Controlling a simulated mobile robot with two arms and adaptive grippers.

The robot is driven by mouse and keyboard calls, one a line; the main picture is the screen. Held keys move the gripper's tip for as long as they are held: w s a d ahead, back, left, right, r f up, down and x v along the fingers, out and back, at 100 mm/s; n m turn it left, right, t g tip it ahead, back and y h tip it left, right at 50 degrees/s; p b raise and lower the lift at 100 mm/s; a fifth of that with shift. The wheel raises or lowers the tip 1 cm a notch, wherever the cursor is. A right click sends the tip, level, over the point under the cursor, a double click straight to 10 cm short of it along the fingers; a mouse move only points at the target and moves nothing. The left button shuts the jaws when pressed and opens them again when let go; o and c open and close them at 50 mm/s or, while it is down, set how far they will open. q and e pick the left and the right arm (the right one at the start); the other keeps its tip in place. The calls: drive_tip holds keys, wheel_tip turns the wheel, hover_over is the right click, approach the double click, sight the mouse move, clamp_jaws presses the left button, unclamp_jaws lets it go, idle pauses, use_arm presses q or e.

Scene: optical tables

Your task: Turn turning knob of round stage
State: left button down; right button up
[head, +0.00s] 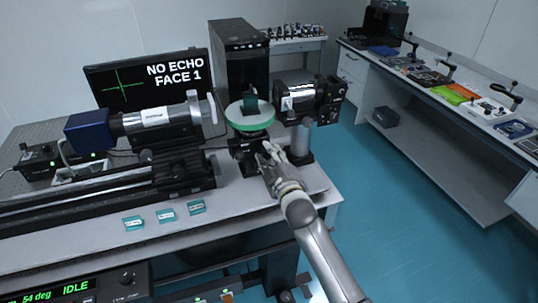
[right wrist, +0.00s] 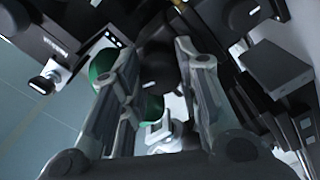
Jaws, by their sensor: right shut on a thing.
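The round stage (head: 250,127) has a pale top and a green rim, and sits on a black mount (head: 240,152) near the back right of the table. A small dark teal block (head: 250,105) stands on it. My right gripper (head: 268,152) reaches in from the front right to just below the stage. In the right wrist view its fingers (right wrist: 158,85) stand on both sides of a dark round knob (right wrist: 157,70) and are shut on it. In the head view the knob is hidden by the gripper. My left gripper is not in view.
A silver and black cylinder unit (head: 300,100) stands on a post right of the stage. A blue and black tube device (head: 150,118) is at left. Several small teal blocks (head: 166,215) lie on the front of the table.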

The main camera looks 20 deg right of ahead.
drive_tip(key=m+p, duration=0.1)
drive_tip(key=m, duration=0.5)
drive_tip(key=shift+f+m, duration=0.1)
drive_tip(key=shift+m, duration=0.2)
drive_tip(key=m+p, duration=0.1)
drive_tip(key=m, duration=1.1)
drive_tip(key=shift+s+a+f+m+p, duration=0.1)
drive_tip(key=shift+f+m+p, duration=0.05)
drive_tip(key=shift+m+p, duration=0.15)
drive_tip(key=m, duration=0.6)
drive_tip(key=shift+m, duration=0.4)
drive_tip(key=o, duration=1)
drive_tip(key=shift+o, duration=0.2)
